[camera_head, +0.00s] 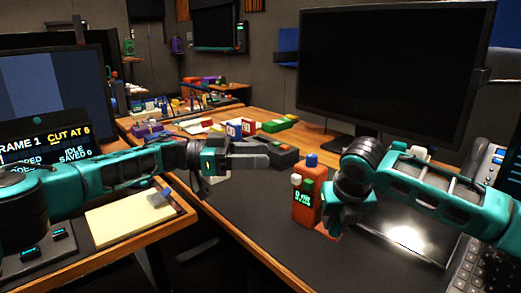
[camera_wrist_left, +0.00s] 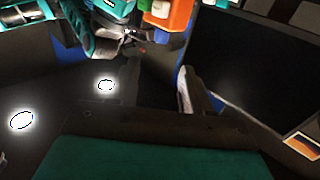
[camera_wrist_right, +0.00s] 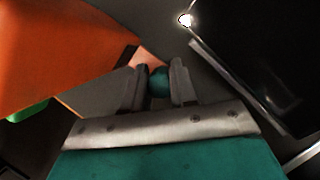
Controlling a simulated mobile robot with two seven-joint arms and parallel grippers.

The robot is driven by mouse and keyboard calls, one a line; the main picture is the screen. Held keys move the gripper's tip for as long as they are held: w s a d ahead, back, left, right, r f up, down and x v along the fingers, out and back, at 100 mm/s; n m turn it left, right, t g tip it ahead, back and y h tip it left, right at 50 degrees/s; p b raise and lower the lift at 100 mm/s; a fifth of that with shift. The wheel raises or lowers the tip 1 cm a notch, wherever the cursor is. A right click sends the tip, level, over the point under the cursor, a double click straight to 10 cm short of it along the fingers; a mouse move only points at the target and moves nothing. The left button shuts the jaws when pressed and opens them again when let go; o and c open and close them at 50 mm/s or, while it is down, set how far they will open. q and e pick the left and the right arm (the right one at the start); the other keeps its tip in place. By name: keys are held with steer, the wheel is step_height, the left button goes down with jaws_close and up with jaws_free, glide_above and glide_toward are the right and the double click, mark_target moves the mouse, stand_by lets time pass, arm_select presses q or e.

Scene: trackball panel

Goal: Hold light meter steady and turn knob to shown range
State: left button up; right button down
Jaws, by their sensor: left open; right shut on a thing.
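The orange light meter (camera_head: 307,212) stands upright on the dark desk mat, with a small green-lit display whose text is too small to read. It has a blue part (camera_head: 311,160) on top and white and green parts near its upper edge. My right gripper (camera_wrist_right: 159,85) is beside it, shut on a teal round piece (camera_wrist_right: 159,77), seemingly the knob, in front of a salmon-coloured surface. In the head view its fingers are hidden. My left gripper (camera_wrist_left: 158,88) is open and empty, left of the meter and apart from it. The meter also shows in the left wrist view (camera_wrist_left: 180,14).
A large black monitor (camera_head: 393,70) stands behind the meter. A keyboard (camera_head: 466,272) lies at the right. A side desk with a yellow pad (camera_head: 128,217) is at left, across a gap.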

arm_select(q)
steer(key=a+r, duration=0.3)
steer(key=a, duration=0.5)
steer(key=shift+s, duration=0.15)
stand_by(0.4)
stand_by(0.3)
